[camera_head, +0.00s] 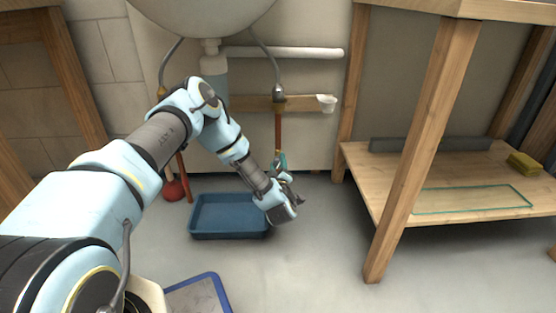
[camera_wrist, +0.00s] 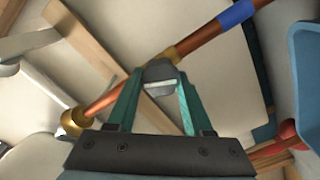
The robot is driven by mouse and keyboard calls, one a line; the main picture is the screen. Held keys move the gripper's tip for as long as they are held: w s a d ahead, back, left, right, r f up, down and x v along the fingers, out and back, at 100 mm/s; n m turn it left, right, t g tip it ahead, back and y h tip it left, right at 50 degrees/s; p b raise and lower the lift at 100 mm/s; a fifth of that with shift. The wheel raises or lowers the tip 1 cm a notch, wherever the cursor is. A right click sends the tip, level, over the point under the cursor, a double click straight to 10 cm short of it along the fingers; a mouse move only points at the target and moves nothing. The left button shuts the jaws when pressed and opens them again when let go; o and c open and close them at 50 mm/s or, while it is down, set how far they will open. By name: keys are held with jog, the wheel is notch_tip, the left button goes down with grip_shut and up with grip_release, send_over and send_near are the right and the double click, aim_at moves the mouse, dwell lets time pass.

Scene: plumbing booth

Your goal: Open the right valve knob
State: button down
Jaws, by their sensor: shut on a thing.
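The right supply pipe (camera_head: 278,131) is copper and runs down the wall below the sink. In the wrist view the copper pipe (camera_wrist: 200,40) crosses diagonally, with a brass fitting (camera_wrist: 75,120) at one end and a blue band at the other. The grey valve knob (camera_wrist: 160,71) sits on this pipe between the teal fingertips of my gripper (camera_wrist: 163,83). My gripper is shut on the knob. In the head view my gripper (camera_head: 283,165) is at the lower part of the right pipe, and the knob cannot be made out there.
A blue tray (camera_head: 206,235) lies on the floor left of my gripper. A red plunger (camera_head: 174,190) stands by the left pipe. The sink (camera_head: 205,15) hangs above.

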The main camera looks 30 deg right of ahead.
jog(key=shift+w+n+p, duration=0.1)
jog(key=shift+n+p, duration=0.6)
jog(key=shift+n, duration=1.5)
jog(key=shift+f, duration=0.1)
jog(key=shift+c, duration=1.5)
grip_release()
jog(key=p+v, duration=0.4)
jog(key=v, duration=0.7)
jog(key=shift+w, duration=0.1)
